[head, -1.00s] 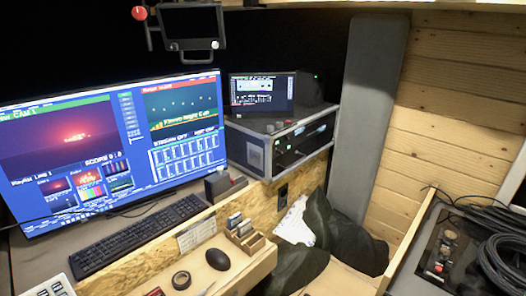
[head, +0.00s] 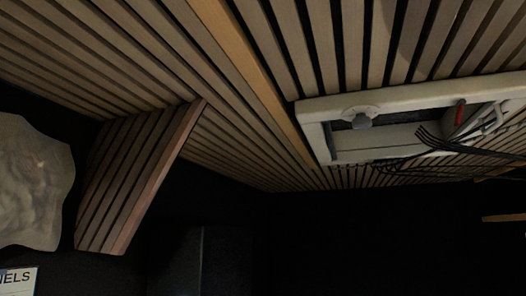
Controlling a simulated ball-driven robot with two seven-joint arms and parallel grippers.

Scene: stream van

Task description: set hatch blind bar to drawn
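A white-framed roof hatch (head: 312,130) is set in the slatted ceiling at the upper right of the head view. Inside its frame are a round grey knob (head: 361,117), a small red part (head: 460,112) and pale bars. I cannot tell which of these bars is the blind bar, or how far any blind is drawn. Dark cables hang across the lower right of the opening and hide part of it. Neither of my grippers is in view.
The slatted wooden ceiling (head: 110,60) fills the top. A slatted panel (head: 140,180) hangs down at left, beside a pale crumpled object (head: 32,185). A white sign (head: 18,282) shows at bottom left. Below is very dark.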

